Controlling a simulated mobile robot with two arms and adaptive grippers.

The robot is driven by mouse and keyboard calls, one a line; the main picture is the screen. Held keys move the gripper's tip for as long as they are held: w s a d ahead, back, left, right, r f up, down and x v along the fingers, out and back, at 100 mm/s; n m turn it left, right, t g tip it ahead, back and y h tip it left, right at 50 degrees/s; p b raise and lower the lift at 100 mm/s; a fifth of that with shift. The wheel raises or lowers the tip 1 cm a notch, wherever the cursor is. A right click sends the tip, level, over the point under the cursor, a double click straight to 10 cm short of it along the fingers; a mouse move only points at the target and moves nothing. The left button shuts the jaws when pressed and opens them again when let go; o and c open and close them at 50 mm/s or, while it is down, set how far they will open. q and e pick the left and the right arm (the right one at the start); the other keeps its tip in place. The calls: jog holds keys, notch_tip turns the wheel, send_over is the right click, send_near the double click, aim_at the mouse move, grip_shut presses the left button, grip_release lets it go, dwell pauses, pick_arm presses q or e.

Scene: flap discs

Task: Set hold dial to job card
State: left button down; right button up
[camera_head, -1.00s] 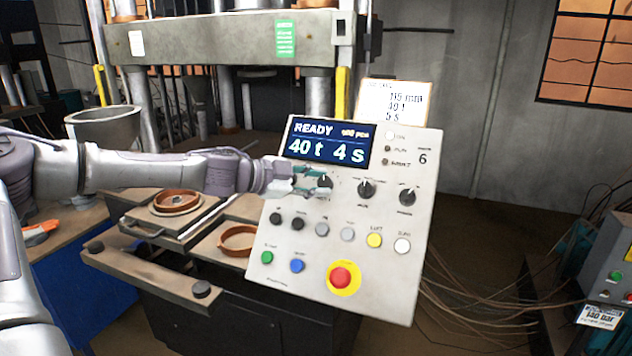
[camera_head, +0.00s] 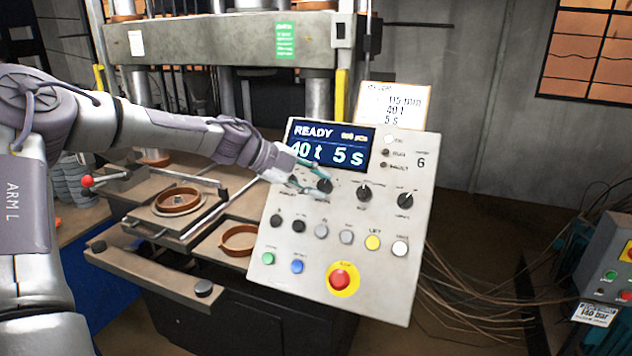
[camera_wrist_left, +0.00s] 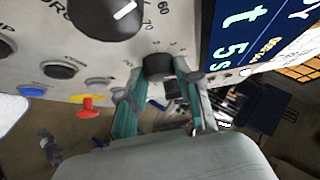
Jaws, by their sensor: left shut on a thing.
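The grey control panel (camera_head: 340,230) tilts toward me, with a row of black dials. The hold dial (camera_head: 325,185) is second from left; in the left wrist view it (camera_wrist_left: 158,66) sits between my teal fingers. My left gripper (camera_head: 315,180) is shut on it. The fingertips hide part of its scale. The force dial (camera_head: 293,181) is just left of it and shows large in the left wrist view (camera_wrist_left: 105,15). The display (camera_head: 328,145) reads READY, 40 t, 5 s. The job card (camera_head: 392,104) behind the panel reads 115 mm, 40 t, 5 s. My right gripper is out of view.
More dials (camera_head: 364,193), several coloured buttons and a red emergency stop (camera_head: 340,280) are close below and right of my fingers. The press (camera_head: 230,40) stands behind. Brown rings (camera_head: 178,200) lie on plates at left. Cables (camera_head: 465,290) hang at right.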

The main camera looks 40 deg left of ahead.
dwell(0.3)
pick_arm(q)
jog(key=c, duration=0.8)
grip_release()
jog(key=v, duration=1.2)
